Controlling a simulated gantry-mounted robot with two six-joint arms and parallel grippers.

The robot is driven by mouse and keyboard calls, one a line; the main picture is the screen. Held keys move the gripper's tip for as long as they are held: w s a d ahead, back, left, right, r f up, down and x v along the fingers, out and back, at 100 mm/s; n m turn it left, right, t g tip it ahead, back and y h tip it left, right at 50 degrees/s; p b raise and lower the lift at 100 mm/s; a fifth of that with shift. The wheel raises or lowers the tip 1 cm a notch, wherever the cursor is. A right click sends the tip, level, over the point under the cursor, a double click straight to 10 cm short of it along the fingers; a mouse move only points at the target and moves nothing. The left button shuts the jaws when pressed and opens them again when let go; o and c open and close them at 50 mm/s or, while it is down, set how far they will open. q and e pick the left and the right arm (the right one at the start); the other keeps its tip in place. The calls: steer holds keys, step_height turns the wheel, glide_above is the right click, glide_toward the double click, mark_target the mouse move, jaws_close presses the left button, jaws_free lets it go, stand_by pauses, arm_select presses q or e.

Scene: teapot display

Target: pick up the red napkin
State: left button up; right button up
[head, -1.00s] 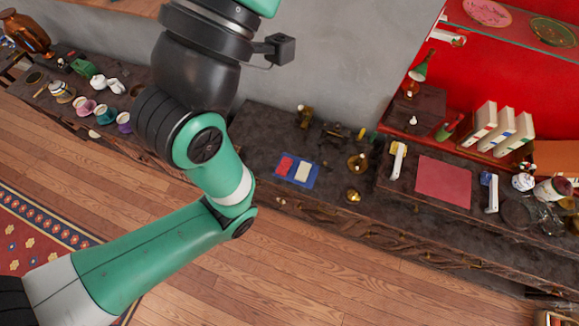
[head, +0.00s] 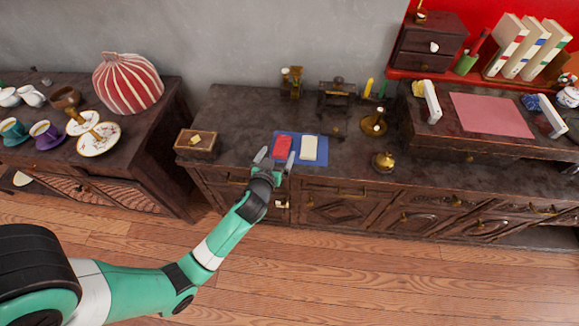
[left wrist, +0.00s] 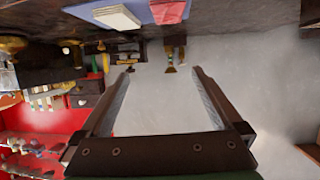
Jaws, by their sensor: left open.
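The red napkin (head: 282,146) lies folded on a blue mat (head: 322,157) on the dark wooden cabinet, left of a folded cream napkin (head: 308,148). My left gripper (head: 274,157) is open and empty, close to the red napkin at the cabinet's front edge in the head view. In the left wrist view the fingers (left wrist: 160,82) stand apart with nothing between them. The red napkin (left wrist: 168,11) shows at the top edge of that view, partly cut off, beside the cream napkin (left wrist: 117,17). My right gripper is not seen.
A small wooden box (head: 197,145) stands left of the mat. A brass candlestick (head: 374,122) and a brass bell-like piece (head: 383,161) stand to its right. A red-striped cover (head: 128,83) and cups are on the left cabinet. The cabinet top behind the mat is partly clear.

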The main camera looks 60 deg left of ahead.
arm_select(q)
step_height(320, 180, down, 6)
steer(key=s+b, duration=0.2)
steer(key=b, duration=0.3)
glide_toward(282, 146)
steer(key=shift+w+a+f+n+g, duration=0.2)
steer(key=shift+w+a, duration=0.2)
steer(key=shift+a, duration=0.2)
steer(key=shift+w+a+f+n+g, duration=0.1)
steer(key=shift+w+a+f+g, duration=0.1)
steer(key=shift+w+a, duration=0.3)
steer(key=b+x, duration=0.3)
steer(key=x, duration=0.2)
steer(key=shift+w+d, duration=0.1)
steer(key=shift+w, duration=0.1)
steer(key=shift+c, duration=0.2)
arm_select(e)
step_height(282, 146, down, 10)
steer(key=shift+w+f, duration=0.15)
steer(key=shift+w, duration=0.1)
